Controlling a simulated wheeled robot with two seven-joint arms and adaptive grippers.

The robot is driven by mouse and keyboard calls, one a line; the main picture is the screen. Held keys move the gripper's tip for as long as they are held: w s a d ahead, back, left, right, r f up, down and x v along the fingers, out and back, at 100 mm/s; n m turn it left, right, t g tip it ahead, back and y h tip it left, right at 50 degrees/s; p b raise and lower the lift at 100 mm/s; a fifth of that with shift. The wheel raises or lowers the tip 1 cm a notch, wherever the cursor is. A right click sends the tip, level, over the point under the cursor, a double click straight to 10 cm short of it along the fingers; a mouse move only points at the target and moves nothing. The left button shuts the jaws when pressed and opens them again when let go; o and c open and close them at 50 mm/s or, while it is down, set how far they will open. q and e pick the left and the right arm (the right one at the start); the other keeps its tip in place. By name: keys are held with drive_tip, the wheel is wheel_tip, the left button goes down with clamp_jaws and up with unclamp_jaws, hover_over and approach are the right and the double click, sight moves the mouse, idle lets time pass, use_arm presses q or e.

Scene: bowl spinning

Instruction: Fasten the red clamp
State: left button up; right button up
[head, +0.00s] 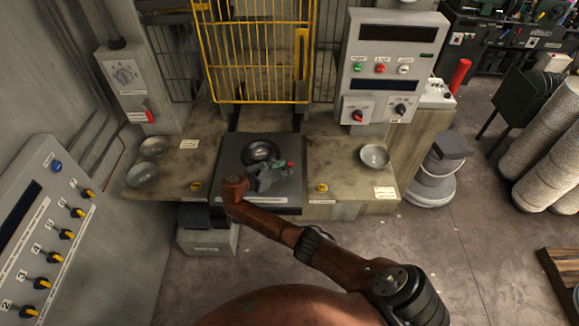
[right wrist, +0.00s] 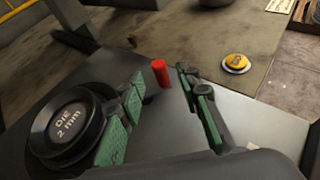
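The red clamp (right wrist: 161,73) shows in the right wrist view as a short red cylinder standing on the dark machine plate, in the gap between my fingertips. I cannot tell whether either finger touches it. A round black die (right wrist: 70,122) marked "DIE 2 mm" is beside the left finger. It also shows in the head view (head: 262,151). My left gripper is not in view.
Metal bowls lie on the side tables, one (head: 374,156) at right and two at left. Yellow buttons (right wrist: 236,63) sit near the tables' front edges. A yellow cage guard (head: 255,50) stands raised behind. A control panel (head: 392,65) stands back right.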

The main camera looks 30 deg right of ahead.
drive_tip(key=v, duration=0.7)
drive_tip(key=shift+a+r, duration=0.1)
drive_tip(key=shift+a, duration=0.15)
wheel_tip(320, 180, up, 10)
drive_tip(key=p, duration=1.1)
drive_tip(key=shift+p, duration=0.35)
drive_tip(key=shift+s, duration=0.1)
